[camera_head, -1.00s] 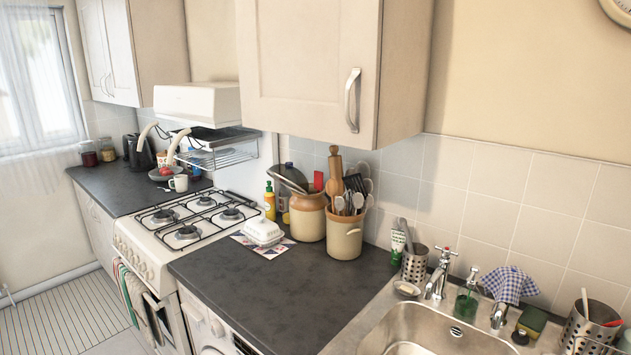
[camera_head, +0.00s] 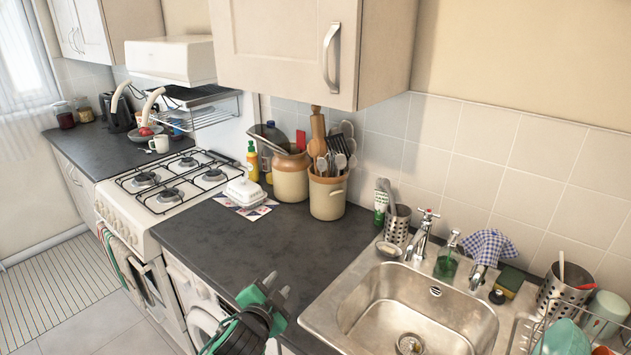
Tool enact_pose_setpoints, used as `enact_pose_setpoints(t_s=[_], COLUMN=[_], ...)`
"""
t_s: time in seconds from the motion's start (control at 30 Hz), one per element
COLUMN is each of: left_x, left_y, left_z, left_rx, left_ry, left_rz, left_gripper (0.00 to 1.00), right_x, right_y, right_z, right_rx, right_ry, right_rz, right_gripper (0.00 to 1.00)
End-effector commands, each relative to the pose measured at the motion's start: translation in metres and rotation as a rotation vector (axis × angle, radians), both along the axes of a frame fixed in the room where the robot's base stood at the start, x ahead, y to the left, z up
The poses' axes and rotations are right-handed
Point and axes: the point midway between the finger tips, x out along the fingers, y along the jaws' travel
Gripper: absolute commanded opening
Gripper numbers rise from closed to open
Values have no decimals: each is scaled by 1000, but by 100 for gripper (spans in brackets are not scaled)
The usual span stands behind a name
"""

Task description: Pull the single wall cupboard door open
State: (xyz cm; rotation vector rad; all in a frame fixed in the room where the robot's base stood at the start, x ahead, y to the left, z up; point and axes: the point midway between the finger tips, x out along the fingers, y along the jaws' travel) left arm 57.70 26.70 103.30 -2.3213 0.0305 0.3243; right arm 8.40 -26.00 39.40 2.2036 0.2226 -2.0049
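The single wall cupboard's door (camera_head: 270,45) is cream, with a recessed panel, at the top middle of the head view. It is shut flush against the cabinet body (camera_head: 388,50). Its curved metal handle (camera_head: 328,57) is upright near the door's right edge. The top of the cupboard is cut off by the picture. My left gripper (camera_head: 277,284), black and green, is at the bottom in front of the counter's front edge. It is well below the handle, its fingers look apart, and nothing is between them. My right gripper does not show.
Below the cupboard, the dark counter (camera_head: 205,235) holds utensil pots (camera_head: 327,193) and a white butter dish (camera_head: 246,191). A steel sink (camera_head: 365,295) is at right. The hob (camera_head: 170,185) and hood (camera_head: 170,60) are at left. The space before the door is clear.

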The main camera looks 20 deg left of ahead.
Motion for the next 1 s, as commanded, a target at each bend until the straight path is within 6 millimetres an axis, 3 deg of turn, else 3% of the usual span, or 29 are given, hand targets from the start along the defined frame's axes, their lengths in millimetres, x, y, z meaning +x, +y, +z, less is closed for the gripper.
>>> enact_pose_setpoints(t_s=[0.2, 0.4, 0.6, 0.77, 1.0], left_x=[65, 109, 128, 133, 131], left_y=[0, -8, -13, -7, 31], left_z=[96, 205, 299, 360, 428], left_rx=[260, 611, 1003, 1335, 1820], left_ry=[-322, -660, -935, -1089, -1178], left_rz=[-122, -256, -382, -481, -630], left_gripper=[31, 31, 31, 31, 31], right_x=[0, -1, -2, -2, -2], right_y=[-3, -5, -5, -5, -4], right_z=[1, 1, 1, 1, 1], right_rx=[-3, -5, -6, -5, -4], right_ry=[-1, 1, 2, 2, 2], right_rz=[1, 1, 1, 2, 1], right_gripper=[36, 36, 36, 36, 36])
